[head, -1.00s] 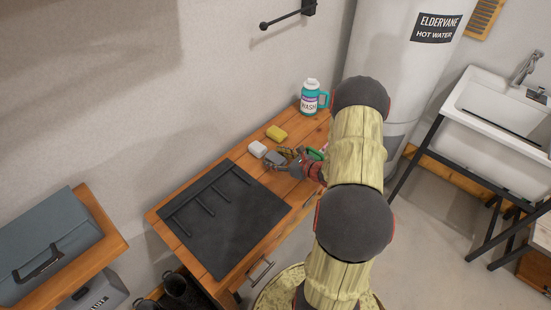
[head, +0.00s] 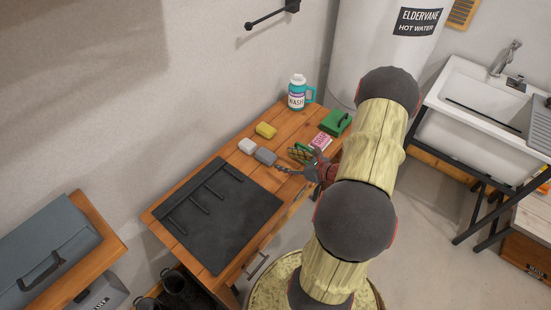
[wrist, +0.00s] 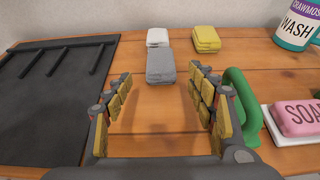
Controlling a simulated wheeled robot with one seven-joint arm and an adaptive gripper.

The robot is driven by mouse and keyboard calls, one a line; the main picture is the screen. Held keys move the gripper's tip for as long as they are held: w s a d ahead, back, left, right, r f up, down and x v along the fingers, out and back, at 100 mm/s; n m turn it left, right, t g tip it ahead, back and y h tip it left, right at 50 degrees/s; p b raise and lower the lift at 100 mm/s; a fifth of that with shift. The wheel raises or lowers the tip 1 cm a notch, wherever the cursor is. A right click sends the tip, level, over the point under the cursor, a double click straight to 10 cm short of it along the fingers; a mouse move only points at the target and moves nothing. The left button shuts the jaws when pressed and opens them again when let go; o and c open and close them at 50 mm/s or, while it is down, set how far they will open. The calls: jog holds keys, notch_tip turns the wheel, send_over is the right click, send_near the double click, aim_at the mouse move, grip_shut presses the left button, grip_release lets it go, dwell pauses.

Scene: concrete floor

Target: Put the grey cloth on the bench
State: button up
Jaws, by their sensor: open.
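The grey cloth (head: 265,156) is a small folded pad lying flat on the wooden bench (head: 292,191), beside a white folded cloth. In the wrist view the grey cloth (wrist: 160,66) lies just beyond my fingertips, roughly centred between them. My gripper (head: 287,163) is low over the bench top, to the right of the grey cloth and apart from it. In the wrist view my gripper (wrist: 161,84) is open, with its yellow-padded fingers wide apart and only bare wood between them.
A white cloth (head: 247,145) and a yellow cloth (head: 265,130) lie behind. A dark mat (head: 218,220) covers the bench's left. A green handle (wrist: 242,100) stands close to my right finger, beside pink soap (wrist: 300,117). A wash jug (head: 297,95) stands at the back.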

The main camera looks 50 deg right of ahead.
jog(key=w+a+r+n+g+y, duration=0.3)
jog(key=w+a+r+n+y, duration=0.2)
jog(key=a+r+n, duration=0.45)
jog(key=s+a+r+n+g+y, duration=0.15)
jog(key=a+r+n, duration=0.25)
jog(key=a, duration=0.5)
jog(key=s+a+r+n+g, duration=0.1)
jog(key=a+r+n+g, duration=0.2)
jog(key=a+r+n, duration=0.35)
jog(key=s+a+r+n+h, duration=0.7)
jog(key=s+a+r+n, duration=0.2)
jog(key=s+r+n, duration=0.3)
jog(key=s+n, duration=0.2)
jog(key=n, duration=0.1)
jog(key=shift+s+a+h, duration=0.2)
jog(key=shift+h, duration=0.15)
jog(key=shift+g, duration=0.25)
